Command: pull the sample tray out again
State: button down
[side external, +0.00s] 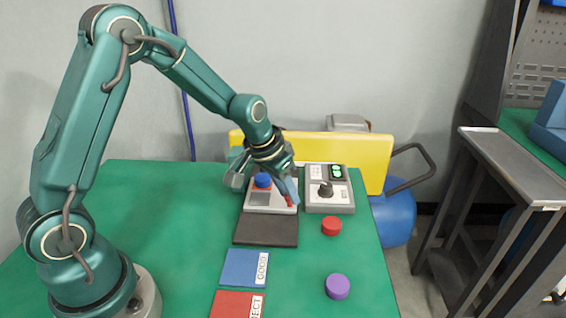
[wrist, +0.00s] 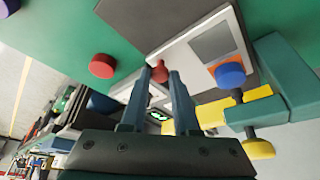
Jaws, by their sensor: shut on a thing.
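The sample tray (side external: 257,209) is a flat white slab with a grey square and a red knob (side external: 289,201). In the wrist view the tray (wrist: 175,53) lies right of my fingers, and the red knob (wrist: 159,72) shows between them. My gripper (side external: 291,190) is shut on this knob at the tray's right side. In the wrist view my gripper (wrist: 160,75) has its fingertips at either side of the knob.
A dark plate (side external: 265,231) lies in front of the tray. A red cap (side external: 331,226), a purple cap (side external: 337,287), and blue (side external: 240,265) and red (side external: 232,303) mats lie nearer. A yellow panel (side external: 350,152) stands behind.

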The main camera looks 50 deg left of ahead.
jog(key=s+d, duration=0.5)
jog(key=shift+s+d, duration=0.35)
jog(key=shift+s, duration=0.05)
jog(key=c, duration=0.7)
grip_release()
jog(key=shift+o, duration=0.2)
jog(key=shift+r, duration=0.1)
jog(key=shift+r, duration=0.3)
jog(key=shift+v, duration=2.2)
jog(key=shift+s, duration=0.1)
